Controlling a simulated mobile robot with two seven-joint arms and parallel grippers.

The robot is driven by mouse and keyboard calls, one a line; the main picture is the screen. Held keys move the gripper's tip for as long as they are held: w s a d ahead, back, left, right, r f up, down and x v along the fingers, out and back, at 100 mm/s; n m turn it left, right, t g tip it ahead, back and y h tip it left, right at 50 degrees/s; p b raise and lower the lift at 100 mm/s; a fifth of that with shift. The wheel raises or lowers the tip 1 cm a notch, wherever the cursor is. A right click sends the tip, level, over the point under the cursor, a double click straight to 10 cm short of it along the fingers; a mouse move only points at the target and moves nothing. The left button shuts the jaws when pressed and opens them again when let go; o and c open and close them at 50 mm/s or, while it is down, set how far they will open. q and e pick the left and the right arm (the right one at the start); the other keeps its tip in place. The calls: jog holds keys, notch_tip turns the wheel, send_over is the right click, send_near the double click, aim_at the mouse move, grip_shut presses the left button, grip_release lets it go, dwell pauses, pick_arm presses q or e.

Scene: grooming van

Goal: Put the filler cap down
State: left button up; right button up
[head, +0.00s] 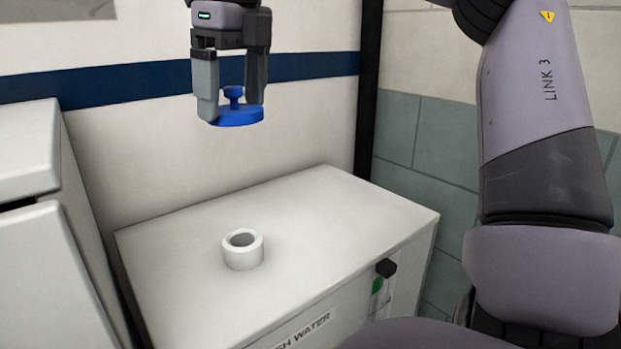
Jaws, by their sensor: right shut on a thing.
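The blue filler cap (238,115) is a flat disc with a small knob on top. My right gripper (233,108) is shut on it and holds it in the air, pointing down, above the back of the white fresh water tank (330,215). The cap is apart from the tank top. The white filler neck (243,251) stands on the tank top, with its round opening uncovered. My left gripper is not in view.
A white cabinet (40,230) stands at the left, close beside the tank. A dark vertical post (368,90) and tiled wall (415,140) are behind and right. A black knob (386,268) sticks out at the tank's front. The tank top around the neck is clear.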

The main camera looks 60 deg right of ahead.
jog(key=s+d+b, duration=0.2)
jog(key=d, duration=0.7)
jog(key=b, duration=0.1)
send_over(341, 216)
notch_tip(341, 216, down, 3)
jog(key=f+b, duration=0.1)
jog(key=f, duration=0.3)
jog(key=f+b, duration=0.2)
jog(key=f, duration=0.3)
jog(key=f+b, duration=0.1)
jog(key=f, duration=0.4)
jog(key=shift+s+f, duration=0.2)
jog(key=shift+s, duration=0.05)
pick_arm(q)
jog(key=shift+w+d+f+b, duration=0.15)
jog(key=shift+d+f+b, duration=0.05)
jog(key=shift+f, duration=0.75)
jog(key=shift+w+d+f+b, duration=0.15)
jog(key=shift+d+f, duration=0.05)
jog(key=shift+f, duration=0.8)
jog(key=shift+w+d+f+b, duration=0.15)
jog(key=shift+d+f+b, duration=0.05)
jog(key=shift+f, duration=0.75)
pick_arm(e)
jog(key=shift+f, duration=2.6)
jog(key=shift+f, duration=0.1)
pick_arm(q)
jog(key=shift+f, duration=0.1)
pick_arm(e)
jog(key=o, duration=0.8)
